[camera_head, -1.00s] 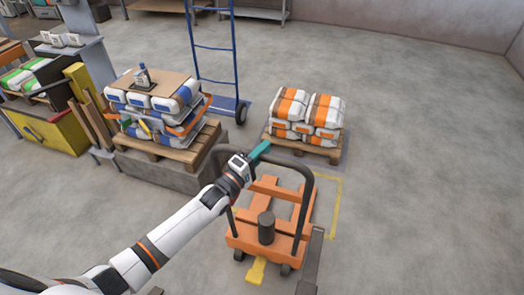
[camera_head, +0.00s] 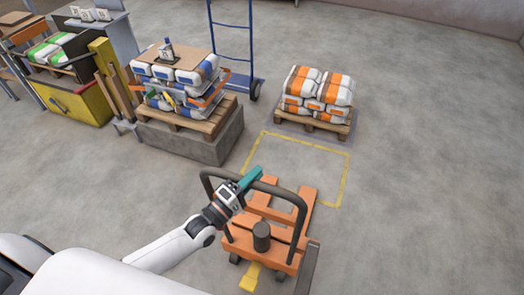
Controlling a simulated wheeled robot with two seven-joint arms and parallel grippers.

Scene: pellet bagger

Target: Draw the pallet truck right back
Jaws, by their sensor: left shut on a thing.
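The orange pallet truck (camera_head: 268,243) stands in the lower middle of the head view, its forks pointing away from me. Its dark hoop handle (camera_head: 283,191) rises at the near end. My left gripper (camera_head: 250,179), with teal fingers, is shut on the top bar of that handle, left of its middle. The fork tips reach just into the near part of a yellow floor outline (camera_head: 342,181). A pallet (camera_head: 318,120) with orange and white bags (camera_head: 318,90) sits beyond the outline, apart from the forks. My right gripper is not in view.
A pallet of blue and white bags (camera_head: 180,84) stands on a grey block (camera_head: 200,147) at left. A blue hand truck (camera_head: 235,50) stands behind it. A yellow cabinet (camera_head: 75,102) is at far left. The floor at right is clear.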

